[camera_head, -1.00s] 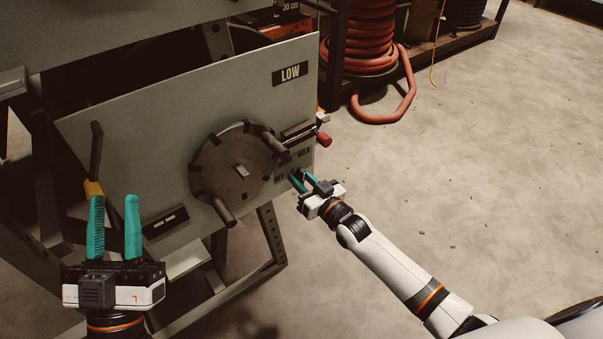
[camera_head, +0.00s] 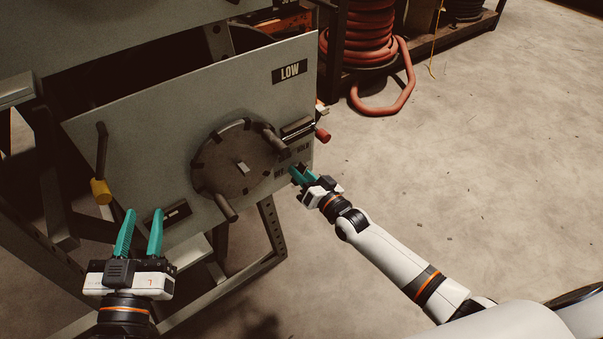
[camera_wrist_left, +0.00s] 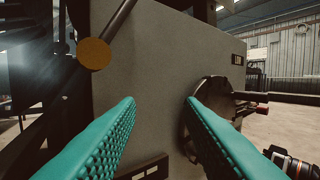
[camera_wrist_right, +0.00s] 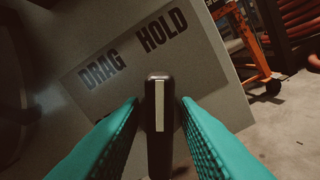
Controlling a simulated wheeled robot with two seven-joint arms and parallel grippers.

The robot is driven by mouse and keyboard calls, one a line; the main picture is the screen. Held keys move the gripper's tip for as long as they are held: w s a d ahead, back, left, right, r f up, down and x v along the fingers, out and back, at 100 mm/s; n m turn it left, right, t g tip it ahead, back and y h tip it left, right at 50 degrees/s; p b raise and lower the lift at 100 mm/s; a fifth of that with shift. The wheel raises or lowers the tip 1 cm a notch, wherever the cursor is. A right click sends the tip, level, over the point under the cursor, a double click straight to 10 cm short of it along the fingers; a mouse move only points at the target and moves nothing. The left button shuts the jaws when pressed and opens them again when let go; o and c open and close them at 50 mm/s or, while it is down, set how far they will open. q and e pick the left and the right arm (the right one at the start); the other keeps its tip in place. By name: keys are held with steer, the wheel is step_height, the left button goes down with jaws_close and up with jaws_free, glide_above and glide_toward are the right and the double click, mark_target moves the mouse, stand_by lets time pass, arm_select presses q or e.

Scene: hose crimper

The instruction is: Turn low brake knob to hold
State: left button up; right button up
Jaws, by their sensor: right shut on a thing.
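The low brake knob (camera_wrist_right: 159,125) is a black bar with a pale stripe, seen in the right wrist view below the words DRAG and HOLD on its label plate (camera_wrist_right: 140,50). My right gripper (camera_wrist_right: 159,125) is shut on the knob, one teal finger on each side. In the head view my right gripper (camera_head: 298,176) hides most of the knob at the panel's lower right. My left gripper (camera_head: 139,232) is open and empty, in front of the panel's lower left; its fingers (camera_wrist_left: 160,120) stand well apart.
The grey panel (camera_head: 150,130) carries a LOW sign (camera_head: 289,72), a dark round wheel (camera_head: 238,170) with peg handles, a red-tipped lever (camera_head: 322,135) and a crank with a yellow grip (camera_head: 101,191). A red hose coil (camera_head: 360,40) stands behind. The floor at right is clear.

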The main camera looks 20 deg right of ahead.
steer(key=o, duration=0.6)
